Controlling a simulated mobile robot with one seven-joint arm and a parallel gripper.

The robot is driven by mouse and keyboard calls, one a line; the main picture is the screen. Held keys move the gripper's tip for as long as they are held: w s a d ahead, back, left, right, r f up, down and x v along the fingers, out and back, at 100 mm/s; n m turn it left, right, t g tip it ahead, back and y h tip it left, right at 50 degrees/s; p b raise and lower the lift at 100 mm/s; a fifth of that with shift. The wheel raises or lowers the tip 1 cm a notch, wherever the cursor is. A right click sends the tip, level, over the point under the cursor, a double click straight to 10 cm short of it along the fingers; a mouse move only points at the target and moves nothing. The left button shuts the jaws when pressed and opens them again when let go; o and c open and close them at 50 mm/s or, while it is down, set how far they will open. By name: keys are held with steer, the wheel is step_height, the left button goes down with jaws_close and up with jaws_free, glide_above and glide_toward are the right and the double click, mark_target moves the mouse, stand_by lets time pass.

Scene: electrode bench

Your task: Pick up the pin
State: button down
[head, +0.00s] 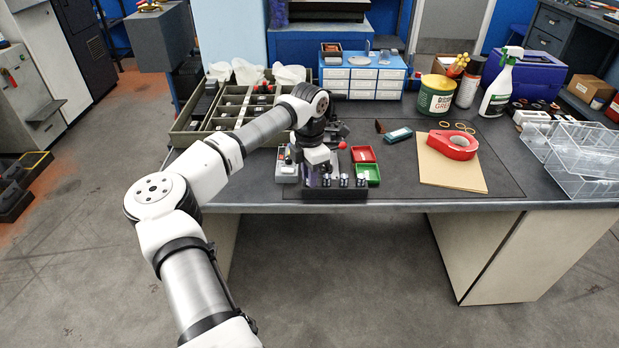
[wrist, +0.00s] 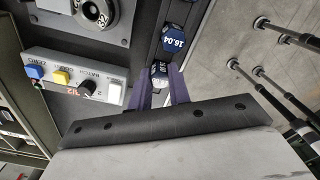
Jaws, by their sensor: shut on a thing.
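In the wrist view, a pin (wrist: 159,70) with a dark body and pale label face sits between the two purple fingers of my gripper (wrist: 161,84). The fingers are shut on it, and they hide its lower part. A second dark pin (wrist: 174,39), labelled 16.04, stands beside it in the dark holder. In the head view, my gripper (head: 318,172) is low over the dark pin holder (head: 335,194) at the front edge of the bench. Several pin tops show there in a row. I cannot tell whether the held pin is still seated.
A control box (wrist: 75,78) with blue and yellow buttons, a knob and a white switch lies close to my gripper. A red tray (head: 363,154) and a green tray (head: 368,174) are right of the holder. A divided organiser (head: 185,131) stands behind left. Bare mat lies right of the trays.

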step_height(320, 180, up, 20)
steer(key=b, duration=0.2)
steer(key=shift+f, duration=0.1)
stand_by(0.3)
